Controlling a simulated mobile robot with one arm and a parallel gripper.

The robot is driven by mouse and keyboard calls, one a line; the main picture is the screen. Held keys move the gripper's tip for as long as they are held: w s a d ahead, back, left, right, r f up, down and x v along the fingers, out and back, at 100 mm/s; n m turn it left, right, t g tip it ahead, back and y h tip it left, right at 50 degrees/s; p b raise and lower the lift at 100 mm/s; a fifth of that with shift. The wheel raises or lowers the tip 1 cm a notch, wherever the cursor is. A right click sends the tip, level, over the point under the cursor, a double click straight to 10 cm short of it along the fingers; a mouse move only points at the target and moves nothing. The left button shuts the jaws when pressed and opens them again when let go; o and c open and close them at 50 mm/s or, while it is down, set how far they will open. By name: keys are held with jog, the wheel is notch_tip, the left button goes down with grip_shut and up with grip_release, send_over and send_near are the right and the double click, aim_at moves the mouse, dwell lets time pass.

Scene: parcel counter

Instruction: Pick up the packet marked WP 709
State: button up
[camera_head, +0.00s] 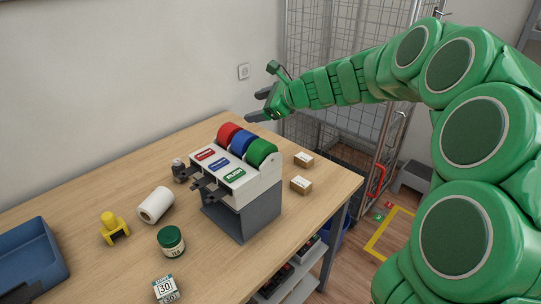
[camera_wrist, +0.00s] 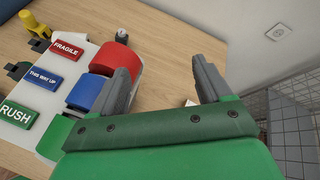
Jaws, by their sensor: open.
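Two small cardboard packets with white labels lie on the table right of the label dispenser: a far packet (camera_head: 304,159) and a near packet (camera_head: 301,185). Their print is too small to read, so I cannot tell which is WP 709. My gripper (camera_head: 258,105) is open and empty, raised above the far side of the table, behind the dispenser. In the wrist view its two fingers (camera_wrist: 161,66) stand wide apart. A small pale patch shows beside the right finger there, mostly hidden by my gripper; I cannot tell what it is.
The label dispenser (camera_head: 240,185) with red, blue and green rolls stands mid-table. A white roll (camera_head: 155,205), green-lidded jar (camera_head: 171,242), yellow stand (camera_head: 112,228), box marked 30 (camera_head: 166,289) and blue tray (camera_head: 30,255) lie left and front. A wire cage (camera_head: 335,60) stands behind the table.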

jog(key=w+d+f+m+t+h, duration=0.1)
jog(key=w+d+f+m+t, duration=0.15)
jog(key=w+d+m, duration=0.35)
jog(key=w+d+f+m+t+h, duration=0.1)
jog(key=w+d+f+m, duration=0.2)
jog(key=w, duration=0.4)
jog(key=f, duration=1.4)
jog(key=a+f, duration=0.1)
jog(key=f, duration=0.6)
jog(key=shift+a, duration=0.1)
jog(key=shift+x, duration=1.35)
jog(key=shift+d+x, duration=0.25)
jog(key=shift+x, duration=2.4)
jog(key=c, duration=1.1)
jog(key=shift+r, duration=0.1)
